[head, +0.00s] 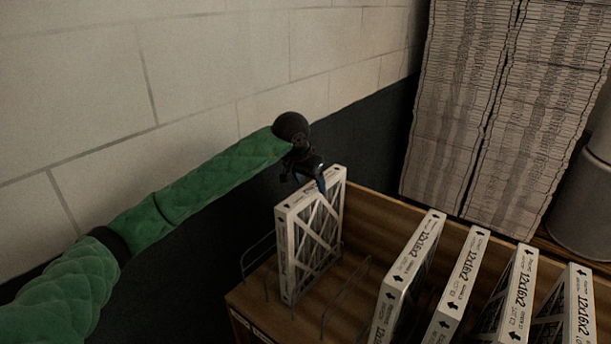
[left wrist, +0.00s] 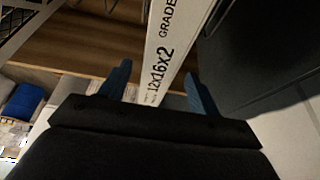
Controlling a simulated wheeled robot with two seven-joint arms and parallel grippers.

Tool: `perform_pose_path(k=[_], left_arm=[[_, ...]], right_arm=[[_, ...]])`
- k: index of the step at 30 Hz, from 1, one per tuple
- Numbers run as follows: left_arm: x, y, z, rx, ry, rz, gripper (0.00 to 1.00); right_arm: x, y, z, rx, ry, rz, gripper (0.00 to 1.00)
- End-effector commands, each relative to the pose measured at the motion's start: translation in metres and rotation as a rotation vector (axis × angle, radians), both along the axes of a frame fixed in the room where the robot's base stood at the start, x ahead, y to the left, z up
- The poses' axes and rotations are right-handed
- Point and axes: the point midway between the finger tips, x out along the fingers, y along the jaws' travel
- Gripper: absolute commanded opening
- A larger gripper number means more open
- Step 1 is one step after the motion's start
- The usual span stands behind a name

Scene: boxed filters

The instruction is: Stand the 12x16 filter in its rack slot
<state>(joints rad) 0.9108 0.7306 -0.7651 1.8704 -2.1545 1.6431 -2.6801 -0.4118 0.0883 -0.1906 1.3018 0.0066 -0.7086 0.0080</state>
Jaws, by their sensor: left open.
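A white boxed filter (head: 312,236) with a diagonal lattice face stands upright in a wire slot of the rack at the left end of the wooden shelf. The wire rack (head: 345,296) shows beside it. My left gripper (head: 312,184) is at the filter's top edge. In the left wrist view its two blue fingers are apart, one on each side of the filter's edge (left wrist: 166,50), which reads 12x16x2. The fingers look clear of the filter, though contact is hard to judge. My right gripper is not in view.
Several more 12x16x2 filters, such as one white filter (head: 407,275), stand to the right on the wooden shelf (head: 385,224). Tall stacks of flat sheets (head: 490,100) rise behind. A grey cylinder (head: 590,205) is at the far right. A block wall (head: 200,80) runs behind my left arm.

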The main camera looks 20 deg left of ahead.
Motion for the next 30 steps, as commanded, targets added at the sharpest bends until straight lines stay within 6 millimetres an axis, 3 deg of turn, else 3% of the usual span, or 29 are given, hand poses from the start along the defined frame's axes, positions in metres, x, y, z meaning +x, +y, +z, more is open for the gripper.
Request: perform_pose_path(k=[6,12,27,30], left_arm=[[-0.011,0.004,0.027,0.001,-0.003,0.000,0.62],[-0.017,0.006,0.042,0.000,-0.001,-0.001,0.62],[-0.018,0.006,0.044,-0.001,0.000,0.000,0.62],[-0.020,-0.002,0.040,-0.031,0.005,-0.001,0.62]], right_arm=[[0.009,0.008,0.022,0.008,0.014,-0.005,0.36],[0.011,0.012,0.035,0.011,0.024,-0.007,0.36],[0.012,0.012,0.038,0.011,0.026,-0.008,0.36],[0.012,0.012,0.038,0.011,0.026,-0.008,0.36]])
